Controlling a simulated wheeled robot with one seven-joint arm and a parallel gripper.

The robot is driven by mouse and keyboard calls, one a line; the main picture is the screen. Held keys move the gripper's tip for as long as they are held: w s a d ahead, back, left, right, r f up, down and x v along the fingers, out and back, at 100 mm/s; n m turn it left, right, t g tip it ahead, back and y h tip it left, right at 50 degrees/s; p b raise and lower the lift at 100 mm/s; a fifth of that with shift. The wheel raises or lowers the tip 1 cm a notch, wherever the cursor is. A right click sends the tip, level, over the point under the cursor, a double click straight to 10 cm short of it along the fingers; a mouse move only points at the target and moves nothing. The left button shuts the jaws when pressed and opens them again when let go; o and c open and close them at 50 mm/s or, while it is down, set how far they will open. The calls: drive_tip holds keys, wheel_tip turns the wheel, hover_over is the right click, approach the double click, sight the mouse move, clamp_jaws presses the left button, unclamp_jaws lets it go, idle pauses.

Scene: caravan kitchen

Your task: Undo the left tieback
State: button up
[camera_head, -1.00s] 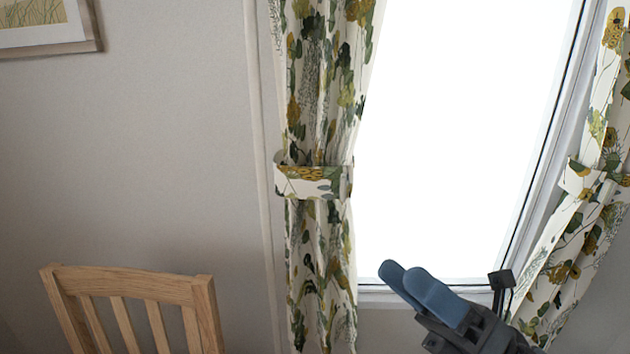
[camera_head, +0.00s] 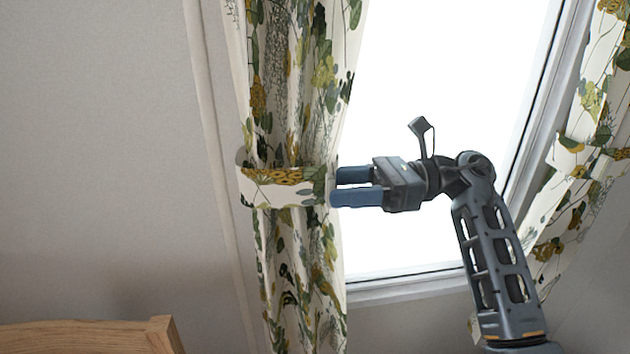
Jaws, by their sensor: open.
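The left tieback (camera_head: 270,187) is a floral fabric band wrapped around the left curtain (camera_head: 296,110) and gathers it at mid-height. The curtain is cream with green and mustard leaves. My gripper (camera_head: 336,187) comes from the right with its two blue fingers pointing left. The fingers are open and empty, one above the other in the picture. Their tips are at the right end of the tieback, by the curtain's edge. I cannot tell whether they touch the fabric. The tieback's fastening is not clearly visible.
A bright window (camera_head: 440,90) lies behind my arm. The right curtain (camera_head: 590,130), also held by a tieback (camera_head: 572,155), hangs at the right. A wooden chair (camera_head: 90,338) shows its top at the lower left. The wall left of the curtain is bare.

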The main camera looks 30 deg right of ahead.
sight(318, 189)
drive_tip(key=shift+p+x, duration=0.5)
drive_tip(key=shift+x, duration=1.6)
drive_tip(key=shift+c, duration=0.2)
clamp_jaws()
